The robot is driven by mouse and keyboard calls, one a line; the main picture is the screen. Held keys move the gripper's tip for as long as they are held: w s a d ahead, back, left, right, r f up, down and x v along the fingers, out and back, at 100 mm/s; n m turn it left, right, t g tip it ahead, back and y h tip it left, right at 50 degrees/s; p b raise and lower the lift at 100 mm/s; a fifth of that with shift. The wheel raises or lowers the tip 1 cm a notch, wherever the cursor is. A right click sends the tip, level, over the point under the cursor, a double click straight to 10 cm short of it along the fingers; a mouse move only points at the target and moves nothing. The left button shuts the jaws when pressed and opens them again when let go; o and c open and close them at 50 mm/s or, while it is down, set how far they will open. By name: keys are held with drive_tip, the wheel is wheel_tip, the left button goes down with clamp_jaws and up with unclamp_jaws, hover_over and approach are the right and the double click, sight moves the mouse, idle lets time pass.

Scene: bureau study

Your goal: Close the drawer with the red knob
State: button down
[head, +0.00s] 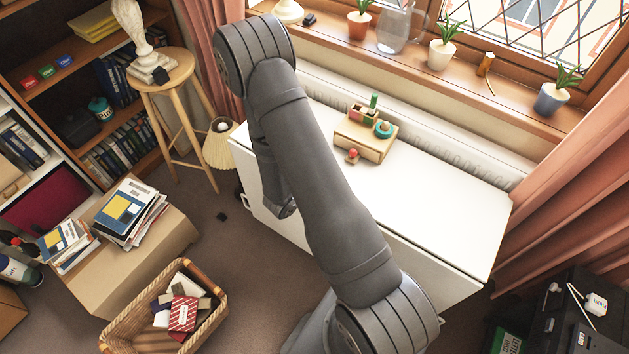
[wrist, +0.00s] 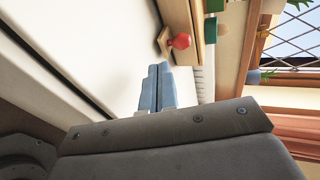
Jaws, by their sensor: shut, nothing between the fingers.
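A small light-wood box (head: 374,151) stands on the white cabinet top, with a red knob (head: 352,154) at its front. In the wrist view the red knob (wrist: 180,41) shows beside part of the wooden box (wrist: 196,22), near the top. How far the drawer stands out is hard to tell. My gripper (wrist: 158,72) is shut and empty, its blue-grey fingertips over the white top, close to the knob in the picture but visibly apart from it. In the head view my gripper is hidden behind my arm.
On the box lie a turquoise ring (head: 383,129) and a green and red item. The white cabinet top (head: 450,215) is clear to the right. A windowsill with potted plants (head: 445,45) and a glass jug (head: 396,28) runs behind. A wicker basket (head: 216,308) stands on the floor.

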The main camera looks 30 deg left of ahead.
drive_tip(key=v, duration=0.8)
drive_tip(key=x, duration=1)
drive_tip(key=w, duration=0.3)
drive_tip(key=shift+d+r, duration=0.2)
drive_tip(key=shift+r, duration=0.1)
drive_tip(key=shift+w+r, duration=0.1)
drive_tip(key=shift+w, duration=0.3)
